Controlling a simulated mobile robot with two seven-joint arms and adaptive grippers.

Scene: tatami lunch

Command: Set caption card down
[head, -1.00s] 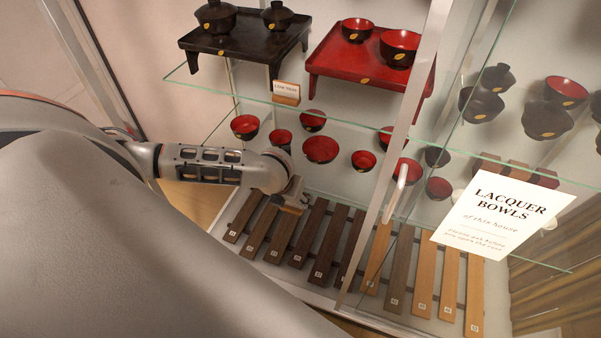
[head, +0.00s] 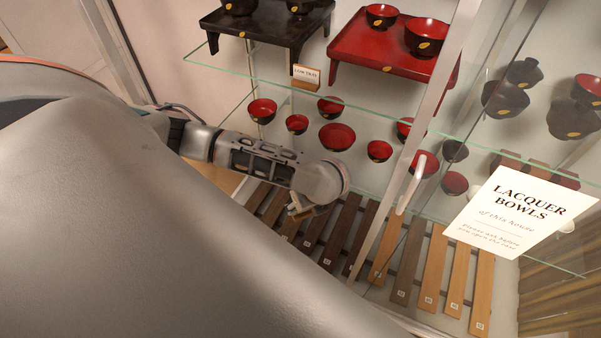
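My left gripper (head: 301,210) is inside the display case, low over the row of wooden strips. It is small and partly hidden behind its own wrist. A small tan piece shows at its fingertips; I cannot tell whether this is a held card block or part of the gripper's surroundings. A caption card reading "LOW TRAY" (head: 307,73) stands in a small wooden block at the front edge of the upper glass shelf, well above the gripper. My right gripper is not in view.
Red-and-black bowls (head: 337,137) stand on the lower glass shelf (head: 232,121), just above my wrist. A black tray (head: 262,28) and a red tray (head: 395,52) stand higher. A door handle (head: 411,182) and a "LACQUER BOWLS" sign (head: 520,212) are at right.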

